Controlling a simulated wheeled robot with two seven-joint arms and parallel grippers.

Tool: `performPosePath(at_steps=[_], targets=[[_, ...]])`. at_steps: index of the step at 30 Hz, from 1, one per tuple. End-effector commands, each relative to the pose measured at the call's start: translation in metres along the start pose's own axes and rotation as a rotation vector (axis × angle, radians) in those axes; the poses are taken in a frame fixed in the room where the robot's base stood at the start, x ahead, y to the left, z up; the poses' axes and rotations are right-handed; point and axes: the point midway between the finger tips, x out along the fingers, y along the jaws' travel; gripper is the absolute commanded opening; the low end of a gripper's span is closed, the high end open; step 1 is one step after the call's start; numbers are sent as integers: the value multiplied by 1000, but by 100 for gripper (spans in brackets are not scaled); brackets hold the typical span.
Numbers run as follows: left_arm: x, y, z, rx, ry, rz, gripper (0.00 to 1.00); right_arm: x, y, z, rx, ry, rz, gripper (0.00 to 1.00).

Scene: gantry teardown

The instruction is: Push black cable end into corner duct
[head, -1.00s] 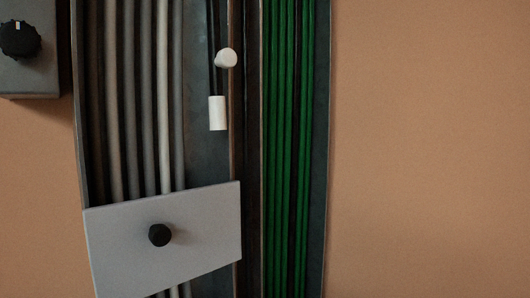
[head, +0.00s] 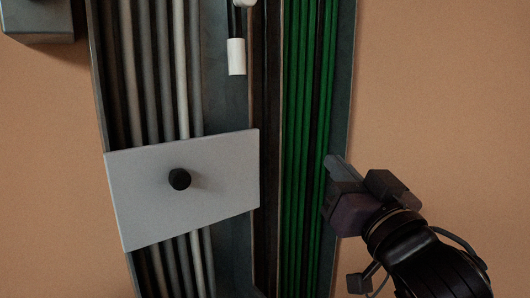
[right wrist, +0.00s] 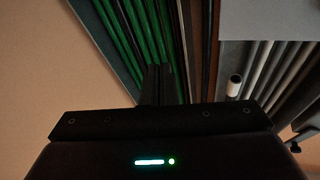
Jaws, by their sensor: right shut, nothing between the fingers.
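The black cable's end has a white sleeve (head: 236,57) and hangs in the wide left duct, close to the divider. The white sleeve also shows in the right wrist view (right wrist: 235,86). A narrow dark channel (head: 266,130) runs between the grey cables and the green wires; I cannot tell whether it is the corner duct. My right gripper (head: 333,165) is shut and empty, at the right edge of the green-wire duct, well below and right of the white sleeve. Its shut fingers show in the right wrist view (right wrist: 153,85), in front of the green wires. My left gripper is out of view.
A grey cover plate (head: 215,195) with a black knob (head: 180,179) crosses the grey cables (head: 150,70). Green wires (head: 305,80) fill the right duct. A grey box (head: 40,20) sits at top left. The orange wall at right is clear.

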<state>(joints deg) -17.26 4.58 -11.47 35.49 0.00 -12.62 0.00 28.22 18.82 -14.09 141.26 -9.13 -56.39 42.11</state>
Motion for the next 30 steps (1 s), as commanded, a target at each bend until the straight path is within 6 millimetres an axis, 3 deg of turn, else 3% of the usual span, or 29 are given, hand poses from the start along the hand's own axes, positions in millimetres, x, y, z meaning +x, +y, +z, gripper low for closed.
performPosePath(at_steps=[1,3,6,9,13,17,30], targets=[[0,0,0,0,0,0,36,-1,-18,-38,-4,99,-57,0],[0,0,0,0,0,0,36,-8,-40,-79,2,206,-135,0],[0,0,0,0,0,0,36,-20,-67,-121,7,316,-230,0],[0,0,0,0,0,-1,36,-31,-84,-145,8,380,-293,0],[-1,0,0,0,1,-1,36,-36,-93,-158,9,411,-329,0],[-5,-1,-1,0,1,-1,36,-26,-98,-165,11,414,-333,0],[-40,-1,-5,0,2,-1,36,52,-126,-202,9,411,-330,0]])
